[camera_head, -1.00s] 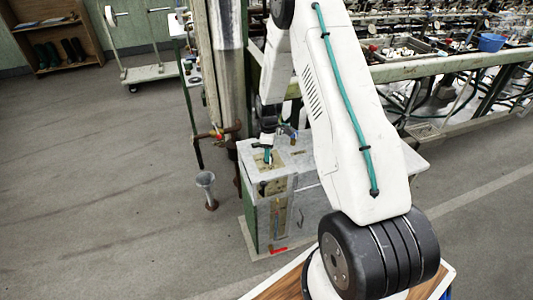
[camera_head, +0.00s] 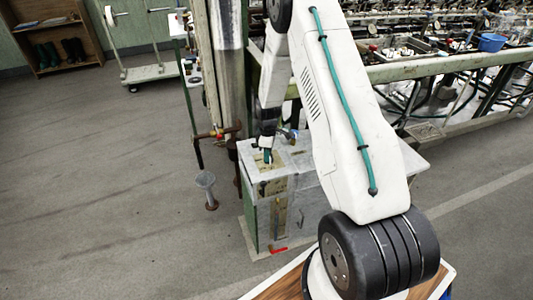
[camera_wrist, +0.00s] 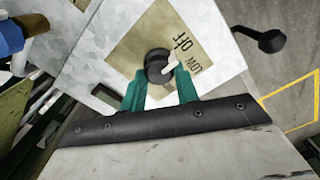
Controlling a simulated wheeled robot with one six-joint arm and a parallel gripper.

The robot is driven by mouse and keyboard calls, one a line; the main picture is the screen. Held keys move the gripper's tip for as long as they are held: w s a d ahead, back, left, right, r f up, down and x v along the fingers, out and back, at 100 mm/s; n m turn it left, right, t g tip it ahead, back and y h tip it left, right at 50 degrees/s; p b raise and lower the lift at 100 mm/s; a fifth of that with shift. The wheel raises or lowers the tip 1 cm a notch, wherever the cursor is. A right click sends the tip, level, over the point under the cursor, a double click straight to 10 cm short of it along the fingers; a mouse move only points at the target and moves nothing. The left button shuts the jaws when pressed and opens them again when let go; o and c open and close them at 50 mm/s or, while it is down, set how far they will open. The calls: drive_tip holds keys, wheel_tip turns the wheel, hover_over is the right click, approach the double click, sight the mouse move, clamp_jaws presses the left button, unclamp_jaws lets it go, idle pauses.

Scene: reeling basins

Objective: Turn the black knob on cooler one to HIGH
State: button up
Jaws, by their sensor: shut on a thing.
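The grey metal cooler (camera_head: 310,175) stands below my arm in the head view. In the wrist view, its black knob (camera_wrist: 156,62) sits on a tan plate (camera_wrist: 135,45) lettered OFF and LOW. A pale pointer shows at the knob, on the side towards the lettering. HIGH is not readable in either view. My gripper (camera_wrist: 160,80) has its teal fingers shut on the knob, one finger on each side. In the head view my gripper (camera_head: 267,157) reaches down to the cooler's top, and the knob is too small to make out.
A black lever with a round end (camera_wrist: 270,40) stands beside the plate. Reeling benches (camera_head: 440,70) run behind.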

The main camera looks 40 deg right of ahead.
drive_tip(key=m, duration=0.4)
drive_tip(key=shift+d+m, duration=0.15)
drive_tip(key=shift+m, duration=0.15)
drive_tip(key=m, duration=0.9)
drive_tip(key=shift+m, duration=1.8)
drive_tip(key=o, duration=1)
drive_tip(key=shift+a, duration=0.2)
drive_tip(key=shift+c, duration=0.2)
drive_tip(key=shift+d, duration=0.15)
